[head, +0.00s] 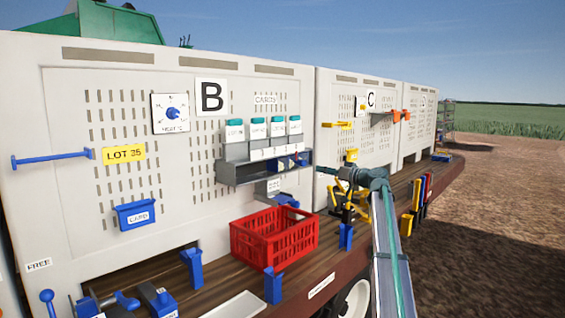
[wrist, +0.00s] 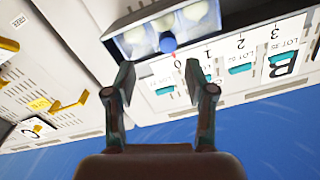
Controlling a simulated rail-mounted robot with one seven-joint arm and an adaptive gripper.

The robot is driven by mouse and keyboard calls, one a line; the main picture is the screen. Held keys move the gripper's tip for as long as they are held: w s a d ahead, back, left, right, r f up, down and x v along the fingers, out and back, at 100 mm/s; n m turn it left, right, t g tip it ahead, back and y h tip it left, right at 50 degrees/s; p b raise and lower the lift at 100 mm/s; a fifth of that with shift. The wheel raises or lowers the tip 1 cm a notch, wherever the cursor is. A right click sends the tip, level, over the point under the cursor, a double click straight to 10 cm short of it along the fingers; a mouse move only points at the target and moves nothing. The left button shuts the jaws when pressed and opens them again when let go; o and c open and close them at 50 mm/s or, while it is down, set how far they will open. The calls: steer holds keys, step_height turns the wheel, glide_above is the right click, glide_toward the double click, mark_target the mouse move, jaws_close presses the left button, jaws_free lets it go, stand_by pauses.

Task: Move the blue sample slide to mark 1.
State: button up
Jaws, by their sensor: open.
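Mark 1 (wrist: 207,52) is on the white scale strip just to the right in that view, followed by 2 and 3. My gripper (wrist: 160,76) is open, with its fingertips either side of the knob's line but short of it; they appear apart from it.
A red crate (head: 275,238) sits on the deck below the tray. Yellow hooks (wrist: 70,104) stick out of the neighbouring panel. Blue posts (head: 272,285) stand along the deck edge. Open air lies in front of the panels.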

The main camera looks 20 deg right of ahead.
mark_target(305, 162)
steer(key=p+x, duration=0.1)
steer(key=x, duration=0.2)
steer(key=r+p+x, duration=0.1)
steer(key=x, duration=0.2)
steer(key=r+p+x, duration=0.1)
steer(key=x, duration=0.3)
steer(key=shift+s+a, duration=0.15)
steer(key=shift+a, duration=0.15)
steer(key=shift+p+x, duration=0.45)
steer(key=shift+x, duration=0.35)
steer(key=shift+f, duration=0.15)
jaws_close()
